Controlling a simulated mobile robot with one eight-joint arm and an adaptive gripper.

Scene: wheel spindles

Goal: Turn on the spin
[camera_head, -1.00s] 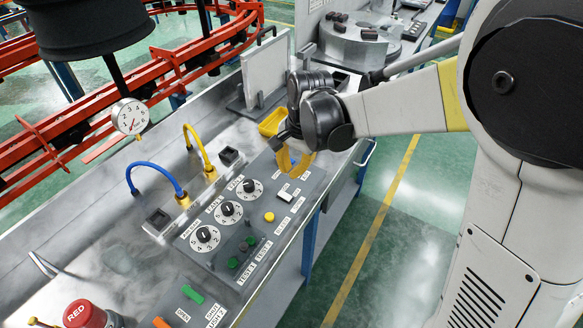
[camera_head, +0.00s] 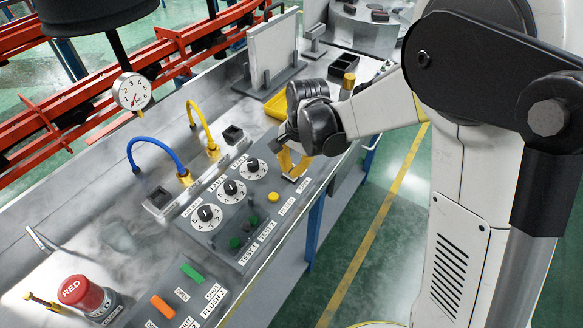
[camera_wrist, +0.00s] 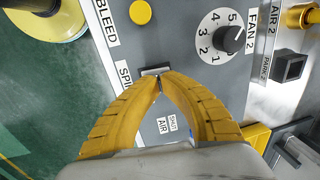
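My gripper (camera_wrist: 159,82) has two curved yellow fingers whose tips meet. The tips are at the switch's near edge and partly cover it; I cannot tell whether they touch it. Nothing shows between the fingers. In the head view, my gripper (camera_head: 293,176) points down at the panel's far right end and hides the switch.
Fan dials (camera_head: 230,188) and a yellow button (camera_head: 273,197) are beside the gripper. Test buttons (camera_head: 240,235) lie nearer. A yellow tray (camera_head: 276,105) and an upright grey plate (camera_head: 272,52) stand behind. A red button (camera_head: 80,292) is at lower left.

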